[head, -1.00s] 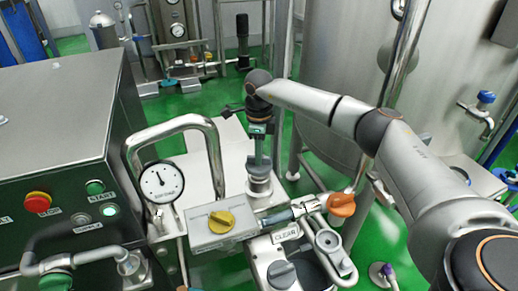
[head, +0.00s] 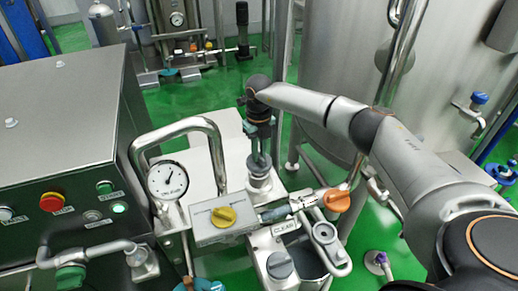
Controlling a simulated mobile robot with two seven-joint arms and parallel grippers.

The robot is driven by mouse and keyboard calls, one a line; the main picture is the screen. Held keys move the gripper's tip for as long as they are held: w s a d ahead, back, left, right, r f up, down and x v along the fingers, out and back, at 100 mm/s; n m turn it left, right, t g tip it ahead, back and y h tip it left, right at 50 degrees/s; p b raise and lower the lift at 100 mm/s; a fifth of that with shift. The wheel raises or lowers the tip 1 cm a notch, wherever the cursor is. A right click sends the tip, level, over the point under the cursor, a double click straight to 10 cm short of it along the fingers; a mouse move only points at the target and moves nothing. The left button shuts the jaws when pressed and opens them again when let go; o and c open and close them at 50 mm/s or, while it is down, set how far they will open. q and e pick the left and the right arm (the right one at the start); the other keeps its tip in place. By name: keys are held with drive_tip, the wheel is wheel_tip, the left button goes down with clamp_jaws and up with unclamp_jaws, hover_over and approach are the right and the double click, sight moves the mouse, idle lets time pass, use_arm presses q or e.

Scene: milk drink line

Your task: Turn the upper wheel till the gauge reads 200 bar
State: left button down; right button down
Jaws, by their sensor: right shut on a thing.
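The round white gauge (head: 167,180) stands at the left on a metal fitting. Its dark needle points up and slightly right; the numbers are too small to read. My right gripper (head: 259,160) points down at the top of a short upright metal post (head: 260,184). It is shut on a part at the top of this post, which I take for the upper wheel; the fingers and wrist mostly hide it, so its shape and angle cannot be told. My left gripper is not in view.
A bent steel pipe (head: 213,145) arches between gauge and gripper. An orange handle (head: 337,200) is to the right. A steel cabinet (head: 60,115) fills the left, a large tank (head: 330,60) the back.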

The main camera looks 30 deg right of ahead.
drive_tip(key=shift+m+p, duration=0.35)
drive_tip(key=shift+m, duration=0.55)
drive_tip(key=c, duration=0.9)
unclamp_jaws()
drive_tip(key=shift+o, duration=0.2)
wheel_tip(320, 180, up, 13)
drive_tip(key=b, duration=0.1)
drive_tip(key=shift+f, duration=0.2)
idle(0.5)
